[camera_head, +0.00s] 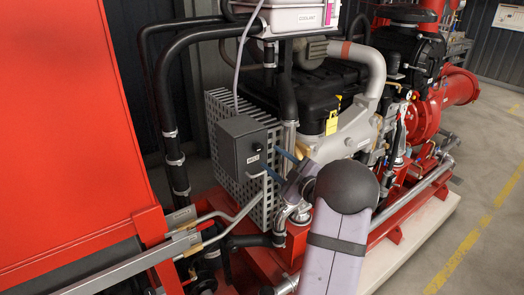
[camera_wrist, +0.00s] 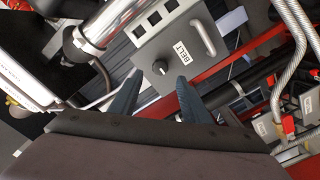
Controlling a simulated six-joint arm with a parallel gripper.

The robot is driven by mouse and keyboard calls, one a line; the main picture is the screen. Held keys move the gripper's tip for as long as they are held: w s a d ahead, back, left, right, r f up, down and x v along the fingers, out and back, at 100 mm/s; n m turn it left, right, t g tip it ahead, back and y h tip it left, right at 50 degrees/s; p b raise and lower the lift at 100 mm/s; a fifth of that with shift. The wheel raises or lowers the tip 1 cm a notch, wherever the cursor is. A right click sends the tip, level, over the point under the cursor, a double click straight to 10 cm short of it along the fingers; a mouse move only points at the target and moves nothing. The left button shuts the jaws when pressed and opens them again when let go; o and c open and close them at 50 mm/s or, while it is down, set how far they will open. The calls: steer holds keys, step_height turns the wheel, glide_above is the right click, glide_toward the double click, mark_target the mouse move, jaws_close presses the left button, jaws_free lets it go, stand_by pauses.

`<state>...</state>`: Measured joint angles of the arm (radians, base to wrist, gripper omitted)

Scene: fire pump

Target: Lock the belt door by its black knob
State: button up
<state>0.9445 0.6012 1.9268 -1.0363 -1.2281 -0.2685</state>
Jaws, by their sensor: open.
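The belt door (camera_wrist: 178,52) is a grey panel with a white BELT label, and in the head view it is the face of a grey box (camera_head: 232,138). The small round black knob (camera_wrist: 160,67) sits on the door beside the label. A metal pull handle (camera_wrist: 203,36) is near the door's other edge. My gripper (camera_wrist: 159,80) has its two blue fingers apart, one on each side of the knob in the picture, with nothing between them. It also shows in the head view (camera_head: 269,158), just right of the box. I cannot tell whether the fingers touch the door.
A perforated grey guard (camera_head: 217,110) stands behind the box. Grey conduits (camera_head: 215,222) run below it, and black hoses (camera_head: 167,120) rise at the left. The engine (camera_head: 355,125) is behind my arm. Open floor (camera_head: 475,235) lies at the right.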

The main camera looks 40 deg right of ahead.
mark_target(260, 149)
steer(key=w+p, duration=0.2)
steer(key=w, duration=0.4)
steer(key=shift+p, duration=0.35)
steer(key=shift+w, duration=0.5)
steer(key=c, duration=1)
